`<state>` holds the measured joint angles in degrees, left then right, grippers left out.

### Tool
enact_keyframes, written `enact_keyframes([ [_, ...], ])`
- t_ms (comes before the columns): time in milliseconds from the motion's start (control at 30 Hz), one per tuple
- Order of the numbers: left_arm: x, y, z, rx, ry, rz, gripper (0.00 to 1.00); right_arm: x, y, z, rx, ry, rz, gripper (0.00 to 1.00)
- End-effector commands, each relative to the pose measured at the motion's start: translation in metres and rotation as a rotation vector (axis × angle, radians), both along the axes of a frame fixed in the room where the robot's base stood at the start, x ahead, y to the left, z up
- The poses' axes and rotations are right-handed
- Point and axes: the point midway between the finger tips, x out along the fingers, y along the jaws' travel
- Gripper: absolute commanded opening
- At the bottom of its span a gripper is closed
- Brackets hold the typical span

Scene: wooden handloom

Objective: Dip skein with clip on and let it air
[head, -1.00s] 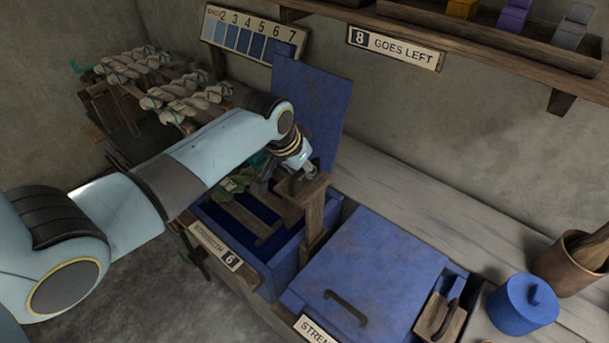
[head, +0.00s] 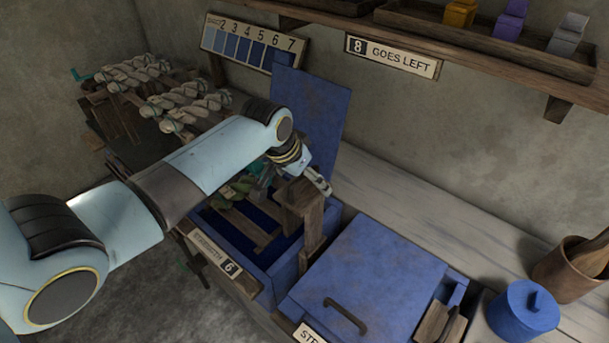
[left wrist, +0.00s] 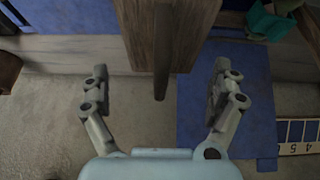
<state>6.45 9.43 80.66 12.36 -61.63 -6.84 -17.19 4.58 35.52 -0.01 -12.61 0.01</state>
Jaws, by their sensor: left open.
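My left gripper (head: 318,182) is open at the top of a wooden post (head: 305,212) on the open blue vat (head: 268,268). In the left wrist view, the wooden post (left wrist: 192,35) and a thin dark bar (left wrist: 161,60) show between and beyond the spread fingers (left wrist: 162,85). A greenish skein (head: 232,190) hangs at the vat's opening, partly behind my left arm. Teal material, perhaps the clip, shows beside it and in the left wrist view (left wrist: 268,22). The vat's lid (head: 312,108) stands raised behind. My right gripper is not in view.
Pale twisted skeins (head: 180,98) lie on a rack at the left. A closed blue vat (head: 372,265) with a handle stands at the right, near a blue lidded pot (head: 522,310). A shade board (head: 250,42) hangs behind. The pale ledge (head: 430,205) is mostly clear.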

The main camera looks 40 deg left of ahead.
Motion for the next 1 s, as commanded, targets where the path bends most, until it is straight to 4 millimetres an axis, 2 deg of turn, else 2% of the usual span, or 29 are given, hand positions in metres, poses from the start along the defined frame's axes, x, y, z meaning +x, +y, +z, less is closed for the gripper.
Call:
enact_keyframes([
  [267,0.0,0.0,0.001,0.001,0.0,0.0,0.96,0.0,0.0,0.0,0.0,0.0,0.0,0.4],
  [733,0.001,0.001,0.059,0.001,-0.002,0.0,0.96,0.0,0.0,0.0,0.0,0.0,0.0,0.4],
  [1000,0.0,0.0,0.07,0.0,0.001,0.0,0.96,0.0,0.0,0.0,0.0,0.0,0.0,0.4],
])
